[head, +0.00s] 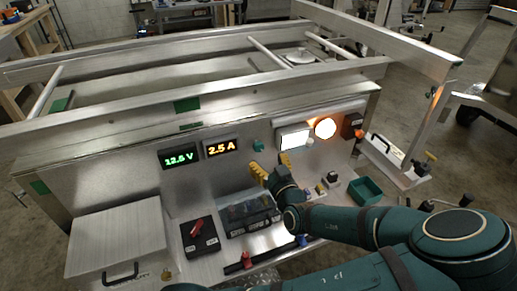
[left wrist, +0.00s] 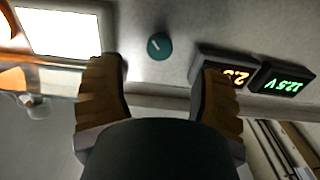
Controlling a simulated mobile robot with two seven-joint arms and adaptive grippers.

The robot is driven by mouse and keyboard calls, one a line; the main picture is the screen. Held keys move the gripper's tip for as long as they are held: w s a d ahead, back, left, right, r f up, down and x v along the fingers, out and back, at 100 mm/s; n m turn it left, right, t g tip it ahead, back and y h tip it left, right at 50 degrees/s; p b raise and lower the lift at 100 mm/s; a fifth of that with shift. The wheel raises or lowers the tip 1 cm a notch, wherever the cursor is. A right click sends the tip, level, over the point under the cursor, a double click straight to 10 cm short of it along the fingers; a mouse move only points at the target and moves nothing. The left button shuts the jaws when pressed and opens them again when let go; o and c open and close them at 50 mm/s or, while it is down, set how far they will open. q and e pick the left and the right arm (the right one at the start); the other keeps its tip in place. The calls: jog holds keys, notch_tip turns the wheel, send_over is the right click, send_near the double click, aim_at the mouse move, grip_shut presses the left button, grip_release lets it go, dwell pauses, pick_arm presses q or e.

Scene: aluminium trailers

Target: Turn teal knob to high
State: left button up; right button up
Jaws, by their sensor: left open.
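The teal knob (head: 258,145) is a small round dial on the upright metal panel, between the 2.5 A display and a lit white panel. In the left wrist view the knob (left wrist: 159,46) shows face-on with a short pale mark; its setting cannot be read. My left gripper (head: 271,166) has yellowish-brown fingers and is open and empty, just below and in front of the knob in the head view. In the left wrist view the knob lies beyond the gap between the fingers (left wrist: 162,75), apart from both. My right gripper is not in view.
The green 12.5 V display (head: 181,158) and orange 2.5 A display (head: 222,147) are left of the knob. The lit white panel (head: 295,138) and a glowing round lamp (head: 325,128) are right. Below are a black box with red lever (head: 200,237) and a teal tray (head: 366,190).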

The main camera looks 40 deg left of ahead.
aim_at(260, 149)
pick_arm(q)
jog(key=x, duration=0.7)
jog(key=shift+w+a+b, duration=0.1)
jog(key=shift+a+b, duration=0.05)
jog(key=shift+b, duration=0.25)
grip_shut()
